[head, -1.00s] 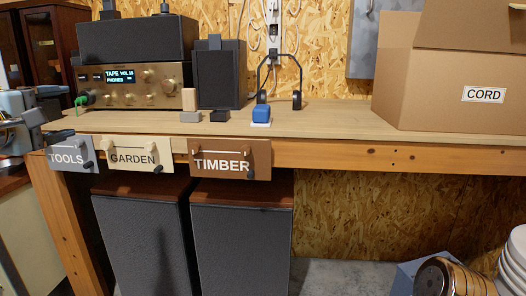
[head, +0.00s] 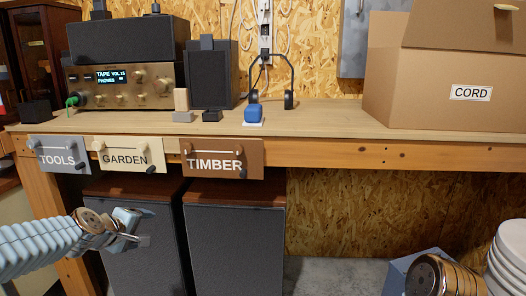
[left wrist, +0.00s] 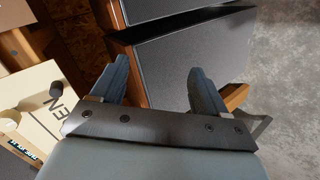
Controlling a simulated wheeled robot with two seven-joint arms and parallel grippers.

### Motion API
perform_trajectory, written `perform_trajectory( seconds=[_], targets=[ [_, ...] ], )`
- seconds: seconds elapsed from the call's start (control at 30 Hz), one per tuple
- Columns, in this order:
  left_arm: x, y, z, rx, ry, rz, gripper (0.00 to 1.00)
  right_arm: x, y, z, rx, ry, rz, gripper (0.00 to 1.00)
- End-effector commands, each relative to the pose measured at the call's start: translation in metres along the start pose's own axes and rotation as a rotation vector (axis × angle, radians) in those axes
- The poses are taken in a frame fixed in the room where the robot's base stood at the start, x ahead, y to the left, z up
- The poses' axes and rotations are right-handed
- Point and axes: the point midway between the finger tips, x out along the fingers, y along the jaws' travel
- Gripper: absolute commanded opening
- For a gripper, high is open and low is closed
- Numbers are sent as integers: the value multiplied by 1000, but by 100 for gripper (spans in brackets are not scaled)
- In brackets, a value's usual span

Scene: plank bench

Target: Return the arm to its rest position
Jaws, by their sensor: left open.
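My left gripper (head: 134,228) is below the bench's front edge at the lower left of the head view, in front of a dark speaker cabinet. In the left wrist view its two fingers (left wrist: 155,85) stand wide apart with nothing between them. My left arm comes in from the left edge. The right gripper does not show; a round metallic part at the lower right seems to be mine.
The plank bench (head: 330,119) carries a stereo receiver (head: 125,85), headphones (head: 290,80), a blue block (head: 253,114) and a CORD box (head: 420,80). TOOLS (head: 55,157), GARDEN (head: 130,154) and TIMBER (head: 222,159) panels hang at its front. Speaker cabinets (head: 235,240) stand below; white buckets (head: 508,260) at lower right.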

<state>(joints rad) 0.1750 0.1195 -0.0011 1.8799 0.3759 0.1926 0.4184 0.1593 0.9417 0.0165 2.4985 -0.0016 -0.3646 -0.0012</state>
Motion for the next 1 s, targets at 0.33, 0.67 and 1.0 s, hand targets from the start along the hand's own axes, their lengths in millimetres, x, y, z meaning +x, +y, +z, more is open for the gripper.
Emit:
perform_trajectory(
  seconds=[0.33, 0.67, 1.0],
  targets=[
    [102, -220, 196, 376, -350, -322, 74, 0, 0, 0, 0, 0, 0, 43],
    [46, -372, 359, 672, -751, -398, 74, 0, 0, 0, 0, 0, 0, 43],
    [25, -394, 385, 721, -832, -389, 74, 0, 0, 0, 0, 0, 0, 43]
  ],
)
